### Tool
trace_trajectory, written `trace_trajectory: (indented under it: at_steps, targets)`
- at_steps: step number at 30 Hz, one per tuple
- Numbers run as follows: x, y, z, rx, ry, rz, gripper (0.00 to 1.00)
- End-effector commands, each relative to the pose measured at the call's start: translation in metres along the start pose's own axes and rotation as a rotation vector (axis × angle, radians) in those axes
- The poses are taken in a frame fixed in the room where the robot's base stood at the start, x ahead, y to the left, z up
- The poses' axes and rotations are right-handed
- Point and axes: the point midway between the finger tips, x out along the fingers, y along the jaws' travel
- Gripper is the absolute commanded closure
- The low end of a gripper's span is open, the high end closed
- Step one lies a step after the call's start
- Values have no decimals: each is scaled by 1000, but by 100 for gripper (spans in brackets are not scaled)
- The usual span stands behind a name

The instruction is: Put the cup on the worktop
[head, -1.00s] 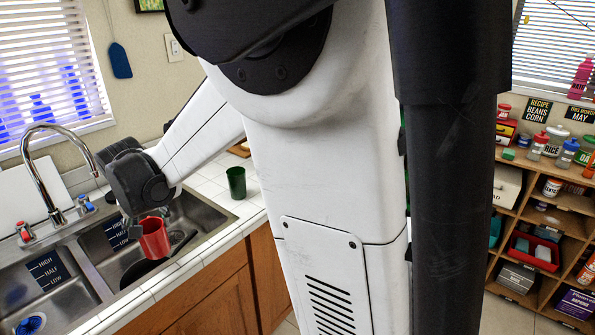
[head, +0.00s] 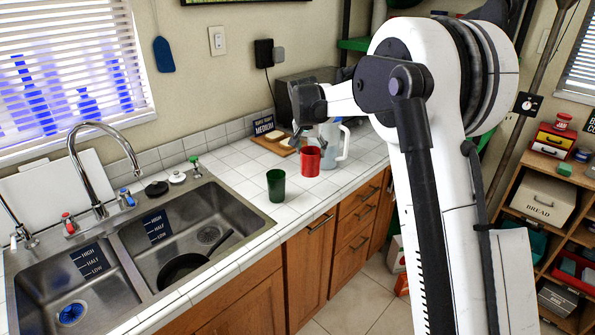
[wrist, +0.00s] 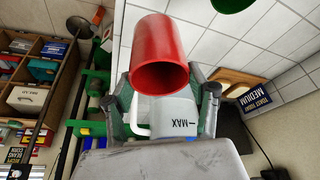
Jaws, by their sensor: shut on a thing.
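The red cup (head: 311,162) is upright at the white tiled worktop (head: 239,171), right of the green cup (head: 276,186). I cannot tell whether its base touches the tiles or hangs just above them. My gripper (head: 309,140) is over the red cup and shut on it. In the wrist view the red cup (wrist: 158,35) is between the fingers of my gripper (wrist: 164,88), its round end facing the camera. Only an edge of the green cup (wrist: 234,3) shows at the top there.
A pale jug (head: 334,143) stands right behind the red cup; its MAX mark shows in the wrist view (wrist: 178,118). A wooden board (head: 273,145) lies behind to the left. The double sink (head: 188,229) holds a dark pan (head: 183,268). Tiles left of the green cup are clear.

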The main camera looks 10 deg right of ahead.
Motion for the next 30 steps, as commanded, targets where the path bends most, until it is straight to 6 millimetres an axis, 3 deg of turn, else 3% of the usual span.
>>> trace_trajectory:
  at_steps: [1,6,12,17,24,30]
  targets:
    - [1,-8,-16,13,1,5,100]
    - [12,-26,-48,52,3,22,100]
    - [20,-36,-66,80,4,32,100]
    - [33,-38,-66,86,4,35,100]
    - [69,-38,-50,86,4,35,100]
    - [82,-38,-45,85,4,35,100]
